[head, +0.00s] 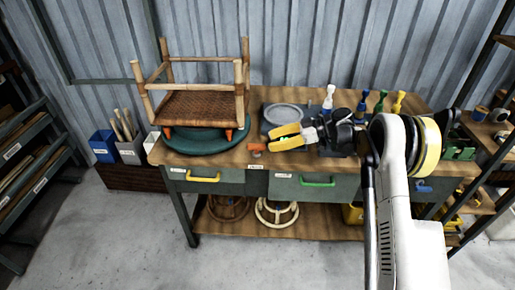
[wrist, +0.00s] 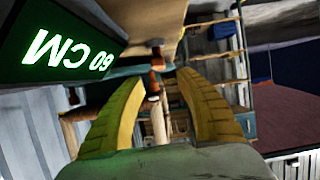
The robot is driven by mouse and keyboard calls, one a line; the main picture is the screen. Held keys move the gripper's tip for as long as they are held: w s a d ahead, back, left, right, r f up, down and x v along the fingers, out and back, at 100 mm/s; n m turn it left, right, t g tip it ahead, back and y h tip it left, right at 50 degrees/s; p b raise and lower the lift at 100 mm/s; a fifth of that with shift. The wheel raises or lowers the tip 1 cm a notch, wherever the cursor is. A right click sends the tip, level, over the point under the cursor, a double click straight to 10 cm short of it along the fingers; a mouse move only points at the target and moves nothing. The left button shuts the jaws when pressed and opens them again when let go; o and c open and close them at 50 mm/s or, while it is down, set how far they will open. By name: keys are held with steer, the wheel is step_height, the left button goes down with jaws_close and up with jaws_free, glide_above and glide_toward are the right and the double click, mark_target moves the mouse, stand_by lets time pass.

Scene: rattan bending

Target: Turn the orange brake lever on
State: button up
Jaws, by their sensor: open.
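The small orange brake lever (head: 257,148) is at the front edge of the workbench, to the right of the green turntable (head: 170,147). My gripper (head: 276,137) has two yellow fingers. It is just right of the lever in the head view, open and pointing left. In the wrist view my gripper (wrist: 158,78) is spread wide, with nothing held. An orange part, seemingly the lever (wrist: 156,62), shows in the gap beyond the fingertips. I cannot tell exactly how far it is from them.
A rattan stool frame (head: 202,105) stands on the turntable, with orange pieces at its feet. A grey round dish (head: 285,113) and several bottles are behind my gripper. Drawers with a yellow handle (head: 203,178) and a green handle (head: 317,183) are below the bench top.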

mark_target(257, 145)
steer(key=b+x, duration=0.2)
steer(key=x, duration=0.4)
steer(key=shift+a+f, duration=0.2)
steer(key=shift+a, duration=0.1)
steer(key=shift+c, duration=0.5)
jaws_close()
